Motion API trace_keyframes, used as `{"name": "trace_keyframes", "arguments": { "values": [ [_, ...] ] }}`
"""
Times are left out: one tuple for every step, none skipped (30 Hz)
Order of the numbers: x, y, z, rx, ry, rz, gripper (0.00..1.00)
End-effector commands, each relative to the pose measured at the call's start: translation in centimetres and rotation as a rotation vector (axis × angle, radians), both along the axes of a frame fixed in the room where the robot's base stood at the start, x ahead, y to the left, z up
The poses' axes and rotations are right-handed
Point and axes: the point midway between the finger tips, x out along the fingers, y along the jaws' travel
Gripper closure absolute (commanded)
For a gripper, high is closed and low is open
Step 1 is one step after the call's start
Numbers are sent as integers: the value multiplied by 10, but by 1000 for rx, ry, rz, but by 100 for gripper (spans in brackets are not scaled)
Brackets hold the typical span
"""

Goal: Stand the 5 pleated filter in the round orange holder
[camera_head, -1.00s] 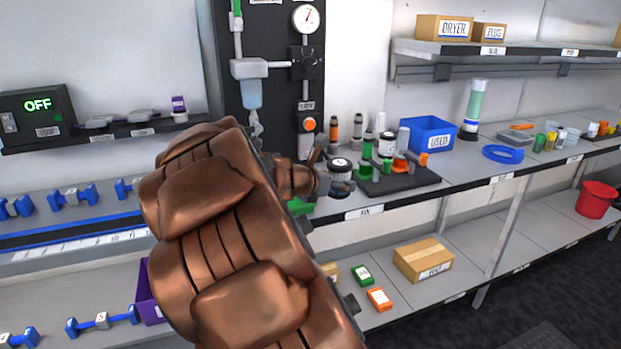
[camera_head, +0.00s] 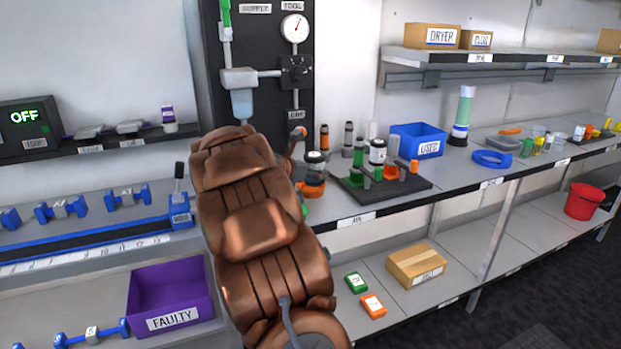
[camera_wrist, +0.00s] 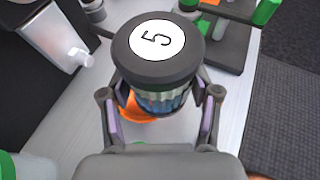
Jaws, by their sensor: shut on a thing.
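The 5 pleated filter (camera_wrist: 160,97) has a black cap with a white round label reading 5 and a pale pleated body. My gripper (camera_wrist: 160,88) is shut on it, one finger on each side, in the wrist view. The round orange holder (camera_wrist: 133,108) shows partly under the filter, on the bench. In the head view the filter (camera_head: 316,166) appears upright over the orange holder (camera_head: 311,190), near the bench front. I cannot tell whether its base is seated or just above. My arm hides most of the gripper there.
A black stand (camera_head: 418,184) with green, white and orange parts is close on the right. A blue USED bin (camera_head: 428,149) is behind it. The black supply panel (camera_head: 265,90) with its spout stands behind. A purple FAULTY bin (camera_head: 187,309) is on the lower shelf.

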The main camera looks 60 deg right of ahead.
Motion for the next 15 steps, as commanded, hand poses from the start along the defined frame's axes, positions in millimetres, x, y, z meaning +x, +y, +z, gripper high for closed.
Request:
{"name": "trace_keyframes", "arguments": {
  "values": [
    [6, -5, 0, 0, -2, 0, 76],
    [9, -7, 0, -1, -3, 2, 76],
    [12, -9, 1, -2, -4, 3, 76],
    [14, -11, 0, -3, -4, 3, 76],
    [16, -12, 0, -1, -3, 3, 76],
    [18, -14, -1, -1, -1, 3, 76],
    [19, -14, -1, -1, -1, 3, 76],
    [19, -15, -2, -1, 0, 2, 76],
    [20, -16, -2, -1, 1, 3, 76],
    [20, -16, -2, -1, 1, 3, 76],
    [21, -17, -2, -1, 0, 2, 76],
    [22, -18, -2, -1, 0, 2, 76],
    [23, -19, -2, -1, 0, 2, 76],
    [24, -20, -2, -1, 0, 1, 76],
    [24, -20, -7, -1, 1, 0, 76]
  ]
}}
